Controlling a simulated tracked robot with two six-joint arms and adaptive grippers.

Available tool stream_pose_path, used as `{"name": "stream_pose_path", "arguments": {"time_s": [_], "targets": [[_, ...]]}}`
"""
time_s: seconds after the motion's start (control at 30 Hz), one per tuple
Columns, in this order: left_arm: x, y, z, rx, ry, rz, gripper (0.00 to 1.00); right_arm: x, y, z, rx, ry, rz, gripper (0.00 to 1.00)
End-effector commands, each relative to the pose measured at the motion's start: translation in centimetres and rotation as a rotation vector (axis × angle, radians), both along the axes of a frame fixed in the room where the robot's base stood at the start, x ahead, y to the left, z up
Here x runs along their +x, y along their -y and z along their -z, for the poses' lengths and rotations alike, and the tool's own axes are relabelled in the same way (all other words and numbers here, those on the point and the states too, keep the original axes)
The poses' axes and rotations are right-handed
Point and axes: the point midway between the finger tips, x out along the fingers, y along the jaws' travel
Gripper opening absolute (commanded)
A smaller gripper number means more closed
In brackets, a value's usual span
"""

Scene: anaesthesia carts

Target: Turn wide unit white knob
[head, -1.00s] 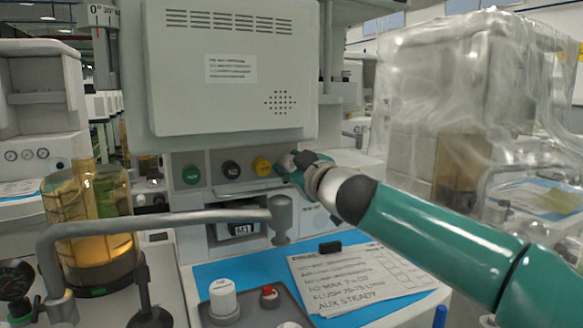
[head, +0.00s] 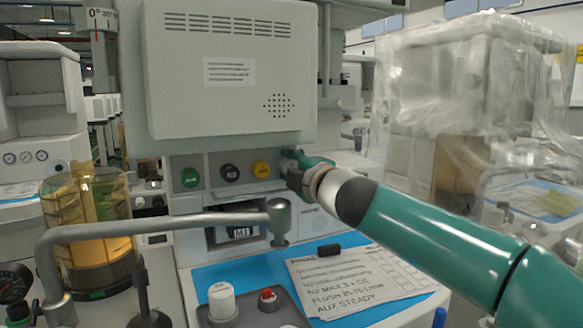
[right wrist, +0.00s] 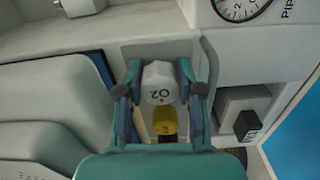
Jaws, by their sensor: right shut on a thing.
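The white knob (right wrist: 159,84), marked O2, shows in the right wrist view between the two fingers of my right gripper (right wrist: 160,92). The fingers are shut on its sides. In the head view my right gripper (head: 290,163) is at the right end of the knob row on the wide unit's front panel, and it hides the white knob there. The yellow knob (head: 261,169) is just left of the gripper; it also shows below the white knob in the right wrist view (right wrist: 164,122). My left gripper is in neither view.
A black knob (head: 230,172) and a green knob (head: 190,177) continue the row. A grey bent pipe (head: 165,222) crosses in front of the unit. A written sheet (head: 345,280) lies on the blue mat (head: 230,277). An amber canister (head: 88,230) stands at left.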

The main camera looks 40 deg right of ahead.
Motion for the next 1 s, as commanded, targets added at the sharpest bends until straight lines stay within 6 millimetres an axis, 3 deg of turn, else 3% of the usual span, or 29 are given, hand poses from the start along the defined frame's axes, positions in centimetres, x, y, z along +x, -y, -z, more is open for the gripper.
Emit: {"name": "stream_pose_path", "arguments": {"time_s": [1.0], "targets": [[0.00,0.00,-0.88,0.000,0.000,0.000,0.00,0.19,-0.23,0.47,-0.917,-0.301,-0.007,0.02]]}}
